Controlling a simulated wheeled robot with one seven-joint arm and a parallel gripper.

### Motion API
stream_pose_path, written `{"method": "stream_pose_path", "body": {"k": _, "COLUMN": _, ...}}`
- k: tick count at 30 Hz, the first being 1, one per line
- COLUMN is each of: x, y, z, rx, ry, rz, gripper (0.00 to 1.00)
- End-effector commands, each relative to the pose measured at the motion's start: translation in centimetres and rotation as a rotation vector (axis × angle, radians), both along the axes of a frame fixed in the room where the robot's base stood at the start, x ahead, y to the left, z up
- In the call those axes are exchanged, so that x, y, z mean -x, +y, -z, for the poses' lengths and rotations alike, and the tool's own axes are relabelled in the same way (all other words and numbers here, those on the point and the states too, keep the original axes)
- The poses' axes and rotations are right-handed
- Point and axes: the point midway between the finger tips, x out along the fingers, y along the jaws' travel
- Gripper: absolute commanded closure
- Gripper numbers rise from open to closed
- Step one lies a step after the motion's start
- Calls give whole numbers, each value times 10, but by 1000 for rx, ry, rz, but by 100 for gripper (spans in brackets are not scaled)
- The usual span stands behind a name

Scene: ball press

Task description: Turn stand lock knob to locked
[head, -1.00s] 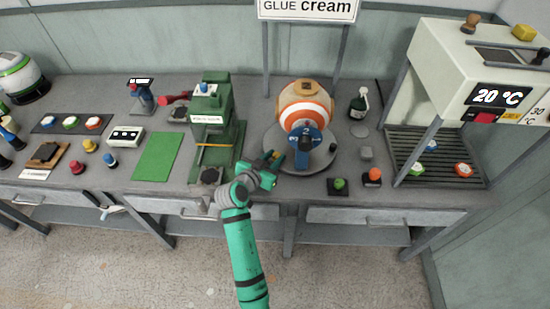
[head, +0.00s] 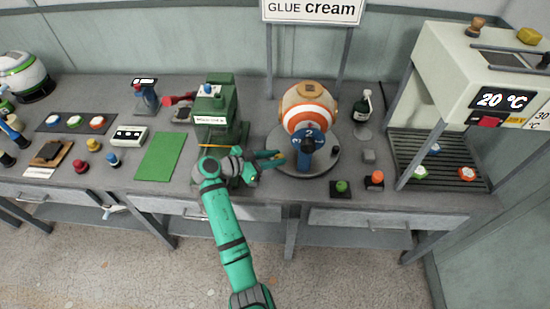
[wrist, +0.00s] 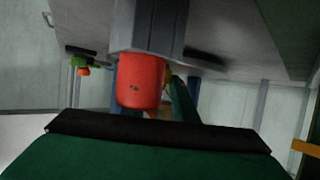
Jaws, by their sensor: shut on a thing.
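The ball stand (head: 331,158) has a round grey base. It carries an orange and white ball (head: 307,97) with a blue piece (head: 310,141) marked 2 in front. My green gripper (head: 273,157) reaches in from the left, its fingertips at the left side of the stand by the blue piece. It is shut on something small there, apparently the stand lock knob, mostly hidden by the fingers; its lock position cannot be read. In the wrist view, which looks upside down, a red rounded part (wrist: 141,80) on a grey block fills the middle, with a green finger (wrist: 182,100) behind it.
The green press (head: 222,110) stands close left of my gripper. Green (head: 342,186) and orange (head: 376,178) buttons lie right of the stand at the front edge. A bottle (head: 363,105) stands behind, and a white heater (head: 455,75) at the right.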

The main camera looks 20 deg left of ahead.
Motion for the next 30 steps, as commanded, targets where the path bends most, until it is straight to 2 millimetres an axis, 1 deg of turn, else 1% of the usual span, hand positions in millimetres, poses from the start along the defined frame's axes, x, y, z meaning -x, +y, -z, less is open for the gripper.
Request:
{"method": "stream_pose_path", "body": {"k": 9, "x": 1, "y": 2, "z": 3, "rx": -1, "ry": 6, "rz": -3, "gripper": 96}}
{"method": "stream_pose_path", "body": {"k": 10, "x": 1, "y": 2, "z": 3, "rx": -1, "ry": 6, "rz": -3, "gripper": 67}}
{"method": "stream_pose_path", "body": {"k": 11, "x": 1, "y": 2, "z": 3, "rx": -1, "ry": 6, "rz": -3, "gripper": 60}}
{"method": "stream_pose_path", "body": {"k": 12, "x": 1, "y": 1, "z": 3, "rx": -1, "ry": 6, "rz": -3, "gripper": 55}}
{"method": "stream_pose_path", "body": {"k": 20, "x": 0, "y": 1, "z": 1, "rx": -1, "ry": 3, "rz": -2, "gripper": 55}}
{"method": "stream_pose_path", "body": {"k": 23, "x": 0, "y": 1, "z": -3, "rx": -2, "ry": 1, "rz": -2, "gripper": 55}}
{"method": "stream_pose_path", "body": {"k": 26, "x": 0, "y": 1, "z": -13, "rx": -2, "ry": 1, "rz": -2, "gripper": 55}}
{"method": "stream_pose_path", "body": {"k": 29, "x": 0, "y": 2, "z": -31, "rx": -4, "ry": 1, "rz": -3, "gripper": 55}}
{"method": "stream_pose_path", "body": {"k": 30, "x": 6, "y": 0, "z": -36, "rx": -3, "ry": 1, "rz": -4, "gripper": 55}}
